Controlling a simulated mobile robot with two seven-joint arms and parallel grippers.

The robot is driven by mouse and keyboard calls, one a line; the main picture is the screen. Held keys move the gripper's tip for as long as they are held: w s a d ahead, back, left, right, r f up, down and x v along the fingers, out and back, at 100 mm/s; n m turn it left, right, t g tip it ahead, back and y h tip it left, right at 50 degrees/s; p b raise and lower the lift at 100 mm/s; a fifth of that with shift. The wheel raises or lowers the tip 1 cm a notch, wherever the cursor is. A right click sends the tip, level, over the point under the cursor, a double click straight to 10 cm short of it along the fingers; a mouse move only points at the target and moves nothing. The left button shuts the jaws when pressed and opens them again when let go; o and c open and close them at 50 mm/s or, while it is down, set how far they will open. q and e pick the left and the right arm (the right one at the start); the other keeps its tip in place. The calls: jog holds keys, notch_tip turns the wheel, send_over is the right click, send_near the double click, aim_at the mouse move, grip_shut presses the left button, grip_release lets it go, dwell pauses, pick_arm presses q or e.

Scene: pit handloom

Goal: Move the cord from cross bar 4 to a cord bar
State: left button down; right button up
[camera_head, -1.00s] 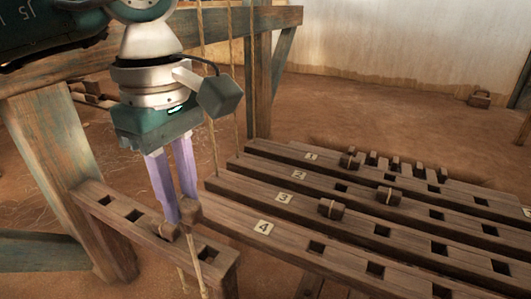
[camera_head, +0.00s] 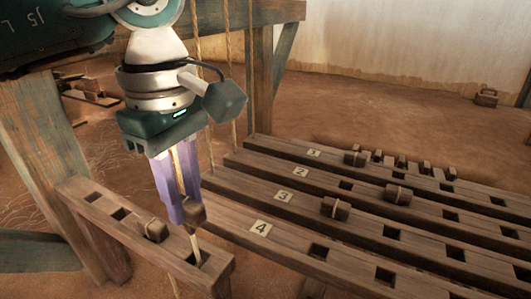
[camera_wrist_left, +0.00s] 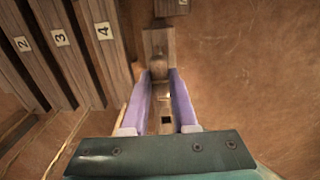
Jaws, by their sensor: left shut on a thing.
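My left gripper (camera_head: 181,216) is shut on a small dark wooden peg (camera_head: 196,212), just above the near end of the short cord bar (camera_head: 105,225). A tan cord (camera_head: 196,244) runs down from the peg towards a square hole (camera_head: 198,259) in that bar; I cannot tell if it passes through. In the left wrist view the peg (camera_wrist_left: 158,69) sits between the purple fingers, over the bar. Cross bar 4 (camera_head: 238,213), with its number plate (camera_head: 261,230), lies to the right. My right gripper is not in view.
Cross bars 1 to 3 hold more pegs, such as one on bar 3 (camera_head: 336,208). A thick post (camera_head: 52,170) stands left, and cords (camera_head: 231,90) hang behind my wrist.

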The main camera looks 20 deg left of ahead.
aim_at(192, 232)
pick_arm(q)
jog(key=shift+f+b, duration=3)
jog(key=shift+f, duration=0.9)
jog(key=c, duration=0.6)
grip_release()
jog(key=shift+r, duration=0.1)
notch_tip(192, 232, up, 10)
jog(key=p, duration=0.7)
jog(key=shift+f, duration=0.25)
jog(key=shift+r, duration=0.2)
